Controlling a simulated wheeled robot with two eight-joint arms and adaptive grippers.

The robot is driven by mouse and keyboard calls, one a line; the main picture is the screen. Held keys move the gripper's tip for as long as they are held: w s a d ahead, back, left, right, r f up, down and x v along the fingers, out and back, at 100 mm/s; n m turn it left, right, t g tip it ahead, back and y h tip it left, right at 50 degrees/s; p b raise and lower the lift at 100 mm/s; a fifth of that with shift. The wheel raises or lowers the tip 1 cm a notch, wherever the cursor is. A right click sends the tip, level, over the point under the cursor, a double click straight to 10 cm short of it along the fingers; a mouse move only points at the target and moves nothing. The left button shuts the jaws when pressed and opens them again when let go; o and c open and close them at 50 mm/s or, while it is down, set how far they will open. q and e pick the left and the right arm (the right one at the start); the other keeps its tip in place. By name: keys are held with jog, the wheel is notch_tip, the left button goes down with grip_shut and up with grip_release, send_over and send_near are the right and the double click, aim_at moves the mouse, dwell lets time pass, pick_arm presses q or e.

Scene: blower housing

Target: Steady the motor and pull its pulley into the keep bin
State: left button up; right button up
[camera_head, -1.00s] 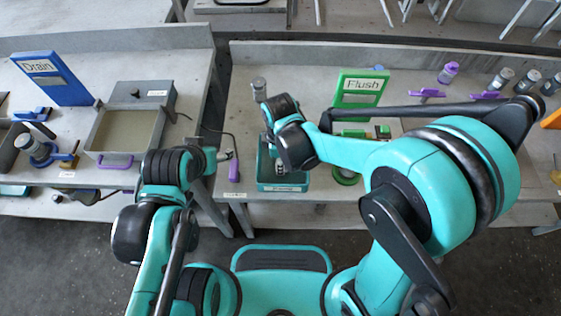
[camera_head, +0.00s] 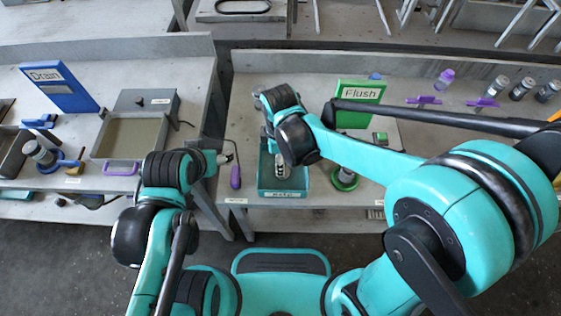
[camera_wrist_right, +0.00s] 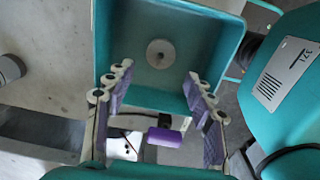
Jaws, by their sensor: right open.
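A pale round disc with a centre hole, which looks like the pulley (camera_wrist_right: 160,54), lies on the floor of the teal keep bin (camera_wrist_right: 223,50) in the right wrist view. The bin (camera_head: 282,194) also shows in the head view. My right gripper (camera_wrist_right: 157,90), with purple pads, is open over the bin, with nothing between its fingers; its fingers partly show in the head view (camera_head: 283,168). My left gripper (camera_head: 226,158) is left of the bin, beside a purple corded piece (camera_head: 235,177); its fingers are too small to read. I cannot pick out the motor with certainty.
A green Flush sign (camera_head: 360,95) and a round green-ringed fixture (camera_head: 345,180) stand right of the bin. The left bench holds a blue Drain sign (camera_head: 58,88) and a grey tray (camera_head: 130,135). A floor gap separates the benches. Several bottles stand at the right.

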notch_tip(320, 180, up, 6)
jog(key=p, duration=0.2)
jog(key=s+d+r+m+t, duration=0.2)
jog(key=d+r+m+t, duration=0.1)
jog(key=d+m, duration=0.6)
jog(key=s+d+r+m+t, duration=0.3)
jog(key=d+m+t, duration=0.1)
jog(key=d+m, duration=0.5)
jog(key=shift+d, duration=0.3)
